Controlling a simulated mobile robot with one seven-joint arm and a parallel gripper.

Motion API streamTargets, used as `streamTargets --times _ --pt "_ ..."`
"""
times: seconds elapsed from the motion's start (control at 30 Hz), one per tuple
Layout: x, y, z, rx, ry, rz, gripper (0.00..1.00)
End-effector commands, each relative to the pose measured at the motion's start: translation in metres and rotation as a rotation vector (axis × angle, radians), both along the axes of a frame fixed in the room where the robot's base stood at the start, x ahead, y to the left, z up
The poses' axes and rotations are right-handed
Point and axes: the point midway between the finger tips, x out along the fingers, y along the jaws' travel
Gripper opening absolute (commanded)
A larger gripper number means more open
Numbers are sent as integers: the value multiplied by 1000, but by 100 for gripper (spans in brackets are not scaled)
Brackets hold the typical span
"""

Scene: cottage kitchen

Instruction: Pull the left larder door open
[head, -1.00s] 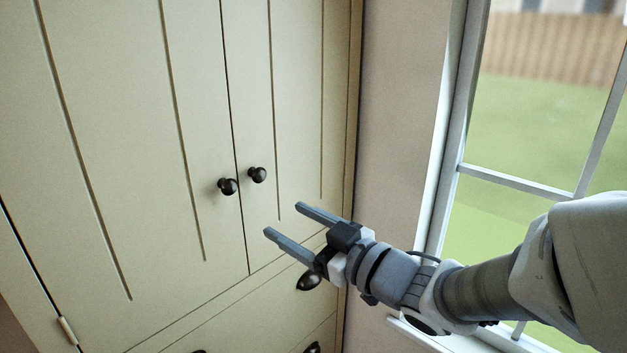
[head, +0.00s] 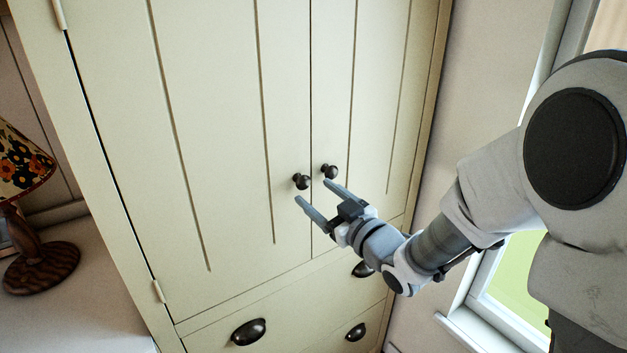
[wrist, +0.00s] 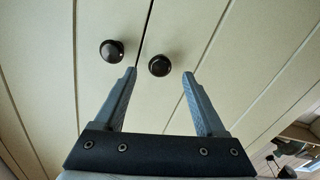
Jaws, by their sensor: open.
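The left larder door (head: 215,130) is a cream panelled door, shut flush against the right door (head: 380,100). Its dark round knob (head: 301,181) sits near the meeting edge; it also shows in the wrist view (wrist: 112,51). The right door's matching knob (head: 329,171) is close beside it and shows in the wrist view (wrist: 159,66). My gripper (head: 312,190) is open and empty, just below and in front of the knobs.
Drawers with dark cup handles (head: 249,332) lie below the doors. A lamp with a floral shade (head: 20,165) stands on a white surface (head: 85,290) at the left. A window (head: 510,300) and wall are at the right, behind my arm.

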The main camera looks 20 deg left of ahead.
Motion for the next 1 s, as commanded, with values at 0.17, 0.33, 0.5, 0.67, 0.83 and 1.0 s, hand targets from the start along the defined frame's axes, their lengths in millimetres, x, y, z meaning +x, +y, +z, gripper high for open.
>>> streamTargets --times 0.17,0.33,0.5,0.67,0.83,1.0 --pt "18 21 1 0 1 1 73" --pt "25 31 0 0 1 1 73" --pt "27 32 0 1 1 0 73" --pt "27 32 0 1 1 0 68" --pt "27 31 0 1 1 0 37" --pt "27 31 0 1 1 0 6"
